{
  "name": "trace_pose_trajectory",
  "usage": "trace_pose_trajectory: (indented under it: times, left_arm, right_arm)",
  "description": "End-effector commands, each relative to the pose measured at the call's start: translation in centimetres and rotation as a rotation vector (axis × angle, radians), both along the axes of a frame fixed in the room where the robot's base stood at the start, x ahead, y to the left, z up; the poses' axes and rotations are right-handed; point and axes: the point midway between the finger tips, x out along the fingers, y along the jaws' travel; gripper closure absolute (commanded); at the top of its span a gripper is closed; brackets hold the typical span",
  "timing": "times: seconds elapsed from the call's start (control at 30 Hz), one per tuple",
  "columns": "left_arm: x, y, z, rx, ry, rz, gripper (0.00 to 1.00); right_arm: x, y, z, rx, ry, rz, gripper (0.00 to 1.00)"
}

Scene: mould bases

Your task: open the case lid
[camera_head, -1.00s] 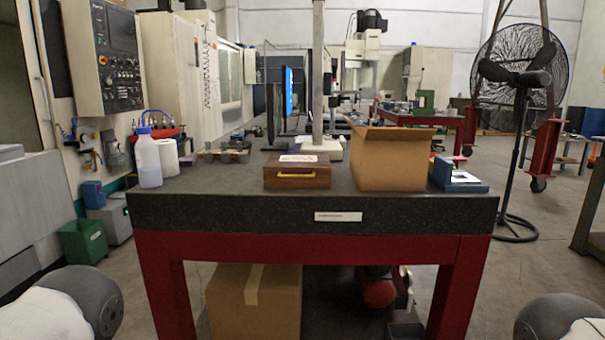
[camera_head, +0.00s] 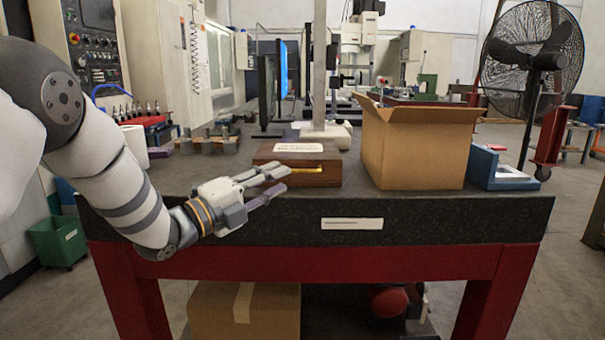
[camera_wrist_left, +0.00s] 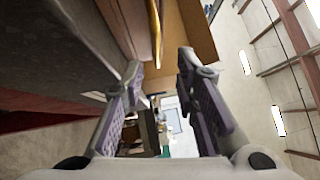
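The case is a brown wooden box (camera_head: 264,153) with a white label on its closed lid (camera_head: 300,148) and a brass handle on its front. It sits on the dark granite table near the front edge. My left gripper (camera_head: 279,182) is open and empty, with its fingers just in front of the case's front left part. In the left wrist view the two fingers (camera_wrist_left: 160,62) stand apart, and the brass handle (camera_wrist_left: 155,30) shows beyond and between their tips. The fingers partly hide the case front in the head view. My right gripper is not in view.
An open cardboard box (camera_head: 415,150) stands just right of the case. A blue item (camera_head: 487,165) is at the table's right end. A grey post on a white base (camera_head: 325,134) rises behind the case. Metal parts (camera_head: 210,140) lie at the back left.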

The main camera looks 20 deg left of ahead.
Motion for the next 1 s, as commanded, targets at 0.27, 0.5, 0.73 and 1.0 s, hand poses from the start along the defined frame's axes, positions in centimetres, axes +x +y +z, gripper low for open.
trace_pose_trajectory:
  times: [0.27,0.5,0.73,1.0]
  left_arm:
    - [4.9,-2.8,0.4,0.0,0.006,0.0,0.73]
    - [5.7,-3.2,0.7,-0.003,0.006,0.003,0.73]
    - [5.7,-3.2,0.7,-0.003,0.006,0.003,0.98]
    - [5.7,-3.2,0.7,-0.002,0.005,0.002,1.0]
  right_arm:
    - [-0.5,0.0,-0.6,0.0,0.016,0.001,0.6]
    - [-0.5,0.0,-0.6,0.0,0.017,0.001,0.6]
    - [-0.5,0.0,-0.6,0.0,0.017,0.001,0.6]
    - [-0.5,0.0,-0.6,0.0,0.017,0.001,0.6]
